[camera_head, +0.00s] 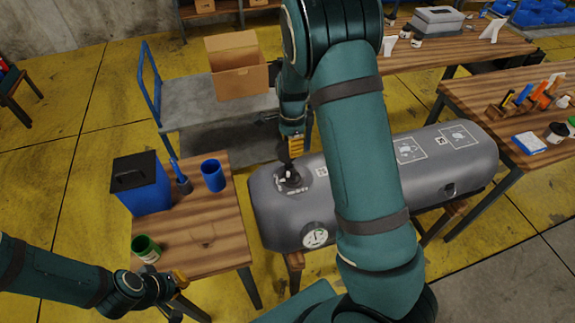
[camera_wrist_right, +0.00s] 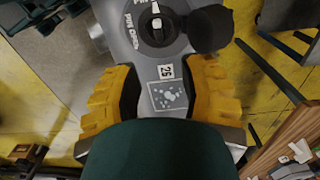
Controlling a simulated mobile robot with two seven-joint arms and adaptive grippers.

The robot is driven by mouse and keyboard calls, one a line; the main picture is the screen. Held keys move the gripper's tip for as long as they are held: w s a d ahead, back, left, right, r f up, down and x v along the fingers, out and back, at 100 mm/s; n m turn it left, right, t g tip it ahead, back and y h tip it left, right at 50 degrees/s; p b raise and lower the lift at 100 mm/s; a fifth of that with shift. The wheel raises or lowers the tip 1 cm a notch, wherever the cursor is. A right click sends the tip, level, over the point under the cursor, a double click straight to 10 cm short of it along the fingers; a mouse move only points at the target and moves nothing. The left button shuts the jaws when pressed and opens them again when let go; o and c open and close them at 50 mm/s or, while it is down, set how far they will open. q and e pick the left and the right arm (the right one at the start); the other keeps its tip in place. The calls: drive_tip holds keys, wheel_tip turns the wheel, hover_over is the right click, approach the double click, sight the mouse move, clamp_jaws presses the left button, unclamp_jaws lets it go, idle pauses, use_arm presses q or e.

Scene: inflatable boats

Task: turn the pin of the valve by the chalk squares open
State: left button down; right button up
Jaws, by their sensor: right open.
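An outlined square (camera_wrist_right: 167,95) with pale blotches lies nearer me. My right gripper (camera_head: 291,150) is above the valve, its yellow fingers (camera_wrist_right: 161,88) apart and empty. My left gripper (camera_head: 182,279) is low at left; its jaws are unclear.
The left wooden table (camera_head: 205,240) holds a blue bin (camera_head: 142,190), a blue cup (camera_head: 212,175) and a green cup (camera_head: 146,249). A cart with a cardboard box (camera_head: 238,75) stands behind. My right arm hides part of the tube.

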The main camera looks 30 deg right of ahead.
sight(292, 172)
wheel_tip(292, 172, down, 13)
drive_tip(key=shift+s+f+b, duration=0.1)
drive_tip(key=shift+s+b, duration=0.05)
drive_tip(key=shift+b, duration=0.4)
drive_tip(key=shift+o, duration=0.2)
clamp_jaws()
